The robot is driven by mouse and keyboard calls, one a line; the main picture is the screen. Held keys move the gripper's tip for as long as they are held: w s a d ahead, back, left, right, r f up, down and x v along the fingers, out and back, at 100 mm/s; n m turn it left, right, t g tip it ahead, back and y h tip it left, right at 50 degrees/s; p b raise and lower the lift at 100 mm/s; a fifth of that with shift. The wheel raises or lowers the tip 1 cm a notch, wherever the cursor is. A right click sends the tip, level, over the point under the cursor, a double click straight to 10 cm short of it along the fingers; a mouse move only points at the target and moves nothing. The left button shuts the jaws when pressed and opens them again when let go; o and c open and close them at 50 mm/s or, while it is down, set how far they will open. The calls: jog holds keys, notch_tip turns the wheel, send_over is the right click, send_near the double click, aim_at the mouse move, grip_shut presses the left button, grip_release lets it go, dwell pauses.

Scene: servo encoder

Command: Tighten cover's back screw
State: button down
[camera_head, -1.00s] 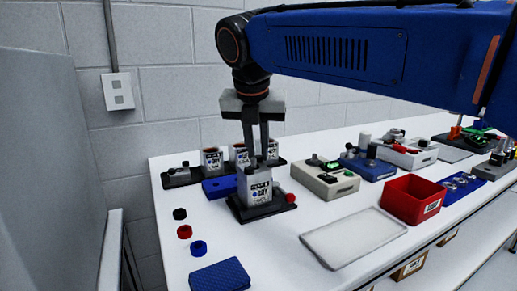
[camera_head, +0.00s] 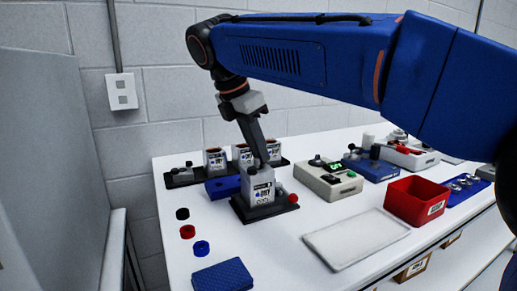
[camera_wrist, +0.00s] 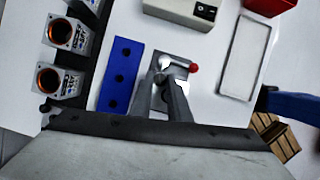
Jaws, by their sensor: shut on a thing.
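The grey servo unit with its cover (camera_head: 259,188) stands upright in a dark fixture (camera_head: 238,212) on the white table. It has a printed label on its front and a red knob (camera_head: 293,198) at its right side. My gripper (camera_head: 260,162) comes down from above, tilted, with its fingertips at the top of the cover. In the wrist view my gripper (camera_wrist: 166,76) has its two fingers closed together over the unit. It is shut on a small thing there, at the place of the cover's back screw. The fingers hide that screw.
A blue block with holes (camera_wrist: 121,75) lies left of the unit. Several servo housings (camera_head: 215,160) stand behind. A grey tester box (camera_head: 328,180), a pale tray (camera_head: 356,238) and a red bin (camera_head: 416,200) are to the right. Coloured rings (camera_head: 187,231) and a blue pad (camera_head: 222,275) lie front left.

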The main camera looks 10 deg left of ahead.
jog(key=shift+m, duration=0.3)
dwell(0.4)
jog(key=c, duration=1.6)
grip_release()
jog(key=shift+c, duration=0.2)
jog(key=v, duration=0.7)
jog(key=shift+a+r, duration=0.2)
